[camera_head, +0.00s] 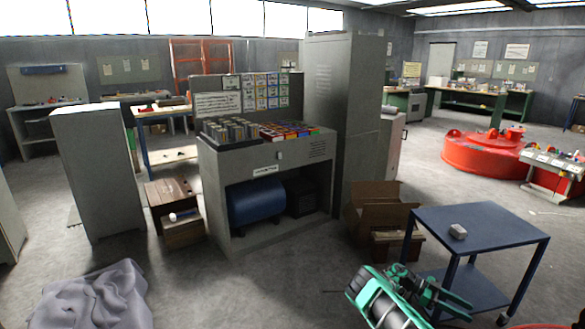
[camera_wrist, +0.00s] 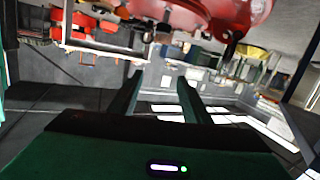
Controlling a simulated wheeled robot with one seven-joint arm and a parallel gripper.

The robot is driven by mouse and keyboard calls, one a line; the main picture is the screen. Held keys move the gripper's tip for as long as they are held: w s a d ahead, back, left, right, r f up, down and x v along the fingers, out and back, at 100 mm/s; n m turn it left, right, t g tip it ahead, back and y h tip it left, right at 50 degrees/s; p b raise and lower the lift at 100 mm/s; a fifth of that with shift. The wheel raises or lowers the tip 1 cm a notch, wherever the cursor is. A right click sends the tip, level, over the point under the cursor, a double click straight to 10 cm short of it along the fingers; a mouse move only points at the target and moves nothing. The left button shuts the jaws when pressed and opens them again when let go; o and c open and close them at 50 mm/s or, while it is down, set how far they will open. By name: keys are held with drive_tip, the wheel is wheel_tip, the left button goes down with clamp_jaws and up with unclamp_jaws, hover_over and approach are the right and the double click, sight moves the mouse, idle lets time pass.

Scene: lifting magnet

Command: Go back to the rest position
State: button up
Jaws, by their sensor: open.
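My gripper (camera_head: 452,303) is at the bottom right of the head view, at the end of my green and black arm, in front of the blue table. In the wrist view its two dark fingers (camera_wrist: 160,92) stand apart with nothing between them. The wrist picture is upside down, with the bright ceiling windows low in it. The large red lifting magnet (camera_head: 482,152) lies on the floor at the right of the head view, well beyond my gripper. It also shows at the top of the wrist view (camera_wrist: 190,14).
A blue table (camera_head: 487,223) with a small pale block (camera_head: 458,231) stands close behind my gripper. Open cardboard boxes (camera_head: 378,212) are left of it. A grey cloth (camera_head: 95,300) lies front left; the floor between is clear.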

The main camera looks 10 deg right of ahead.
drive_tip(key=s+d+r+n+y, duration=0.1)
drive_tip(key=s+r+y, duration=0.15)
drive_tip(key=r, duration=0.55)
drive_tip(key=s+r+y, duration=0.1)
drive_tip(key=r+y, duration=0.2)
drive_tip(key=r, duration=0.5)
drive_tip(key=s+a+r+n+t+y, duration=0.2)
drive_tip(key=s+a+r, duration=0.15)
drive_tip(key=r, duration=0.25)
drive_tip(key=s+a+r+n+t+y, duration=0.1)
drive_tip(key=s+a+r+n+y, duration=0.1)
drive_tip(key=s+r, duration=0.4)
drive_tip(key=s+a+r+n+t+y, duration=0.1)
drive_tip(key=s+a+r+n+t, duration=0.3)
drive_tip(key=s+a+n, duration=0.3)
drive_tip(key=s+a+r+n+t+y, duration=0.1)
drive_tip(key=s+a+r+n+t, duration=0.3)
drive_tip(key=s+a, duration=1)
drive_tip(key=a+r+n, duration=0.3)
drive_tip(key=shift+a, duration=0.15)
drive_tip(key=shift+s+r+y, duration=0.1)
drive_tip(key=shift+y, duration=0.15)
drive_tip(key=shift+w+f, duration=0.25)
drive_tip(key=shift+w, duration=0.35)
